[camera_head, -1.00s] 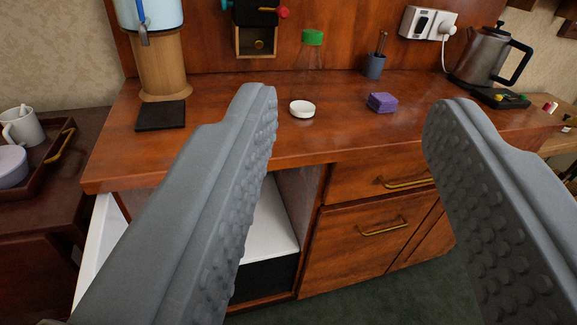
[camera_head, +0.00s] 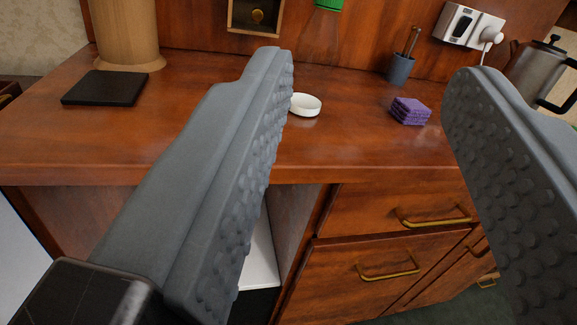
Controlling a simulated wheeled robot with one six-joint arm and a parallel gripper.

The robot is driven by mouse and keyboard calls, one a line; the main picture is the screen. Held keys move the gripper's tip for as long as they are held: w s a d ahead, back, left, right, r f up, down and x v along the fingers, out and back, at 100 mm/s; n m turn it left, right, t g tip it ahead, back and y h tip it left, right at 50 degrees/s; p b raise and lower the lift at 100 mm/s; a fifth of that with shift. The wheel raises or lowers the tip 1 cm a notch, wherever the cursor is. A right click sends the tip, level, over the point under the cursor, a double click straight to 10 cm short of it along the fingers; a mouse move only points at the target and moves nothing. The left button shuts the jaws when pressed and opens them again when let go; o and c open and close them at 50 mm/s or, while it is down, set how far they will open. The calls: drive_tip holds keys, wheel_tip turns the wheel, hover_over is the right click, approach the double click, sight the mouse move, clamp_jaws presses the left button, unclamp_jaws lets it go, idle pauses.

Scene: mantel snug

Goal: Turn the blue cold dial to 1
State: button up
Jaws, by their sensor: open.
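No blue dial shows in the current view. The wooden-framed box (camera_head: 255,14) on the back panel shows only its lower part, with a brass-coloured round piece inside; its upper part is cut off by the top edge. My gripper (camera_head: 372,70) is open and empty, its two grey studded fingers spread wide in front of the counter (camera_head: 190,125). The left finger covers part of the counter below the box.
Drawer handles (camera_head: 435,217) protrude below.

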drive_tip(key=w+d+f+n+y, duration=0.1)
drive_tip(key=w+f+y, duration=0.1)
drive_tip(key=w+f, duration=0.35)
drive_tip(key=w+d+f+n+y, duration=0.1)
drive_tip(key=w+f+y, duration=0.15)
drive_tip(key=f, duration=0.65)
wheel_tip(320, 180, down, 15)
drive_tip(key=d+t+y, duration=0.1)
drive_tip(key=y, duration=0.2)
drive_tip(key=x, duration=1.7)
drive_tip(key=shift+w+r, duration=0.2)
drive_tip(key=shift+r, duration=0.05)
